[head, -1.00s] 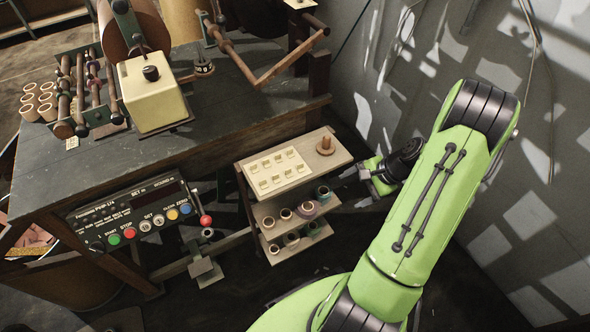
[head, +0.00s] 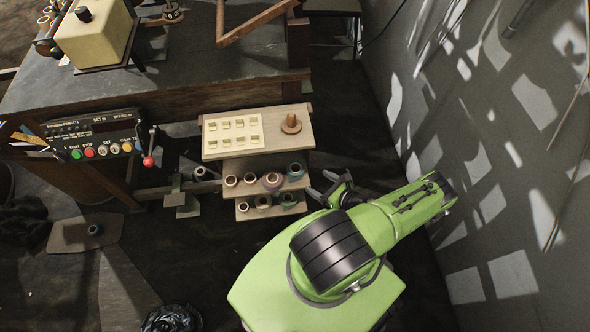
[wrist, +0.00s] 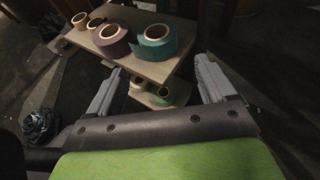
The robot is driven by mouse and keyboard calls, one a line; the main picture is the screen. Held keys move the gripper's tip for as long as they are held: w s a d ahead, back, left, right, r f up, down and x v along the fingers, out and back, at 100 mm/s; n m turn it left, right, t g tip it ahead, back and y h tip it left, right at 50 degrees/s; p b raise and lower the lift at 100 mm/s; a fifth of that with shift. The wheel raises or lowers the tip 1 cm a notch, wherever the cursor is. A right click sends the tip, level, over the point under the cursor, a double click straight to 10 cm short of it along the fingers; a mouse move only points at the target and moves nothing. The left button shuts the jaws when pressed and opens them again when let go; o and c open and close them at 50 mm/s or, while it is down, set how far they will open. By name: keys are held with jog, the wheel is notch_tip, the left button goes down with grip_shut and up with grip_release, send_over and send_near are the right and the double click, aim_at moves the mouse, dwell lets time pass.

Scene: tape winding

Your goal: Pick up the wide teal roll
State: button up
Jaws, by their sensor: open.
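A teal roll (wrist: 157,42) with a pale core sits at the right end of the middle shelf, and it also shows in the head view (head: 295,171). It looks broad in the wrist view. Another teal roll (head: 288,200) is on the bottom shelf, partly hidden under the shelf above in the wrist view (wrist: 161,96). My gripper (head: 321,185) is open and empty, just right of the shelves, its jaws facing them. In the wrist view its fingers (wrist: 159,70) flank the shelf's front edge, short of the upper teal roll.
A mauve roll (wrist: 112,40) stands close left of the upper teal roll, with smaller tan rolls further left. The top shelf (head: 212,142) holds a pale slotted tray and a wooden peg (head: 291,124). The grey wall (head: 480,150) is on the right, the workbench (head: 180,95) behind.

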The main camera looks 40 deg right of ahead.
aim_at(302, 173)
jog(key=b+x, duration=0.3)
jog(key=x, duration=0.8)
jog(key=shift+a+r, duration=0.1)
jog(key=shift+r, duration=0.1)
jog(key=c, duration=0.8)
